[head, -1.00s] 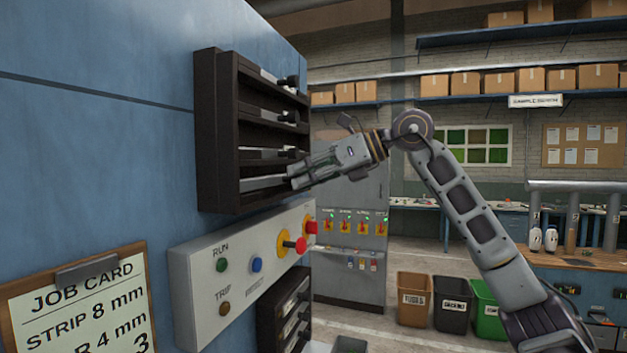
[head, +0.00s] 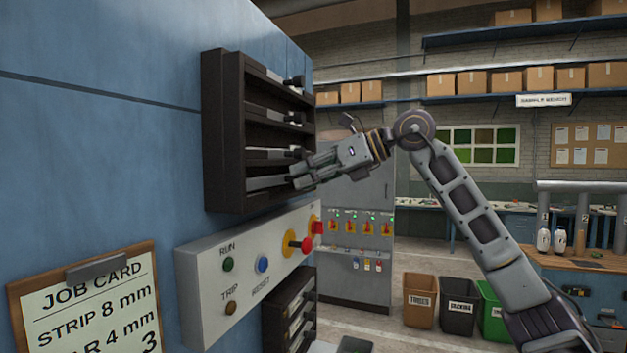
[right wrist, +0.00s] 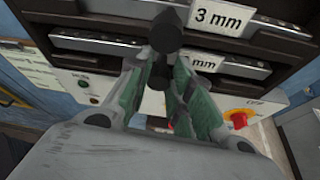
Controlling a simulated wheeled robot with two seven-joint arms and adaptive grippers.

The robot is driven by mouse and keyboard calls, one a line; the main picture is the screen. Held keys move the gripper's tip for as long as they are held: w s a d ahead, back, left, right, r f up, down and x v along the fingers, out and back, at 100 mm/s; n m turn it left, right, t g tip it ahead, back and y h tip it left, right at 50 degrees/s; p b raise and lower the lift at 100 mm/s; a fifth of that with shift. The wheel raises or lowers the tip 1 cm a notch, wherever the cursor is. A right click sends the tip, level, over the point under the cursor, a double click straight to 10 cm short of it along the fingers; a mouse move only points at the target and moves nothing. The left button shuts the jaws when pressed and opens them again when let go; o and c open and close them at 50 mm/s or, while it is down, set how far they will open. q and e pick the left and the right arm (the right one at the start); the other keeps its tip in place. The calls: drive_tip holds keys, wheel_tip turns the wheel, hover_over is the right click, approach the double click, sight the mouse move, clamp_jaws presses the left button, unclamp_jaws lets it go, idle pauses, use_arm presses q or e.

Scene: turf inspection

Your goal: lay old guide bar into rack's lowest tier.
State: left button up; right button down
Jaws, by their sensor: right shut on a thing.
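The dark rack (head: 224,135) is fixed to the blue cabinet wall, with a grey bar showing in each of several tiers. The old guide bar (head: 265,183) lies in the lowest tier, its near end at my right gripper (head: 298,173). In the right wrist view, the fingers of my right gripper (right wrist: 160,80) are shut around a black knob at the bar's end, under another black knob (right wrist: 166,32). A "3 mm" label marks the tier above; the lower label is partly hidden by the fingers. My left gripper is not in view.
Just below the rack is a control panel (head: 205,305) with a red mushroom button (head: 304,244) and other buttons. A second dark rack (head: 275,318) stands under it. A job card (head: 80,310) hangs at lower left. Bins (head: 457,305) stand on the floor at right.

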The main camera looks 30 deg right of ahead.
use_arm(q)
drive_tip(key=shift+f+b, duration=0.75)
drive_tip(key=shift+b, duration=0.05)
use_arm(e)
drive_tip(key=shift+f, duration=0.95)
drive_tip(key=c, duration=1.2)
unclamp_jaws()
drive_tip(key=shift+d, duration=0.1)
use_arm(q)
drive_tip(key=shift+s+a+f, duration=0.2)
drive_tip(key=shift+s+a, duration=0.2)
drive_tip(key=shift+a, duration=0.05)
use_arm(e)
drive_tip(key=v, duration=1.2)
drive_tip(key=shift+d+f, duration=0.1)
